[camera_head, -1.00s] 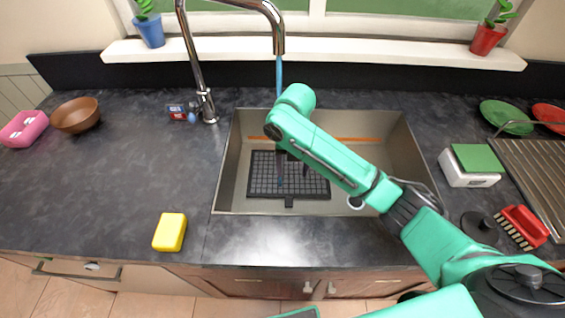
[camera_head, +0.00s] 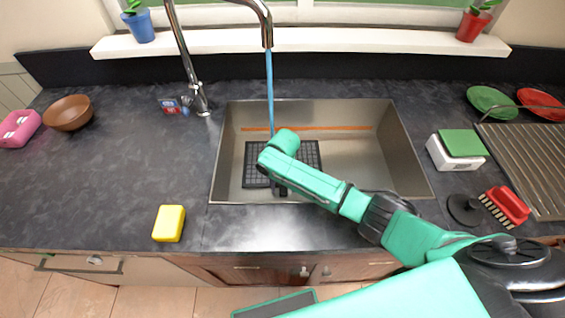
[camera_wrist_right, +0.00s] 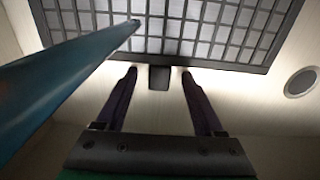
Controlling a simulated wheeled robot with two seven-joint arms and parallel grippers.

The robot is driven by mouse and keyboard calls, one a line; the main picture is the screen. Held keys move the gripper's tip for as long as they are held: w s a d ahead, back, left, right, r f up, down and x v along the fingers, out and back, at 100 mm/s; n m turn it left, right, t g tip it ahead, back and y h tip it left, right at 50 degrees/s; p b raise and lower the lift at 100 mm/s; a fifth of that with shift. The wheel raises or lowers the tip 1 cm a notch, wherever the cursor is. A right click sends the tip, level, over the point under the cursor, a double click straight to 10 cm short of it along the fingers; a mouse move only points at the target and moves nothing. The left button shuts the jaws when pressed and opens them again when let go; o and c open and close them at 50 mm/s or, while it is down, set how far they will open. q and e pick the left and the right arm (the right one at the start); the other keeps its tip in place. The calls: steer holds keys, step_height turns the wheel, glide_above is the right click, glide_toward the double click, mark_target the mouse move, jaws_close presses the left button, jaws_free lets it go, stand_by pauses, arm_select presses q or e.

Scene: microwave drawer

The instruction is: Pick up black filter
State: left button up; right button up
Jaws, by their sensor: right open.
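The black filter (camera_head: 256,165) is a dark square grid lying in the sink, partly hidden by my right arm in the head view. In the right wrist view, the filter (camera_wrist_right: 175,46) fills the top of the picture, with a short tab (camera_wrist_right: 159,78) on its near edge. My right gripper (camera_wrist_right: 159,72) is open, with one finger on each side of the tab. A gap shows between the tab and each finger; I see no grip on it. In the head view my right arm hides most of this gripper. My left gripper is out of view.
The steel sink (camera_head: 375,165) has walls around the filter. A blue water stream (camera_head: 270,85) falls from the faucet (camera_head: 267,30) close by my arm. A yellow sponge (camera_head: 169,223) lies on the left counter; a scale (camera_head: 457,150) and red brush (camera_head: 507,205) are right.

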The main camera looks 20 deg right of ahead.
steer(key=shift+w, duration=0.1)
steer(key=c, duration=1)
jaws_close()
steer(key=shift+r, duration=0.1)
step_height(320, 180, up, 20)
steer(key=shift+c, duration=0.3)
jaws_free()
jaws_close()
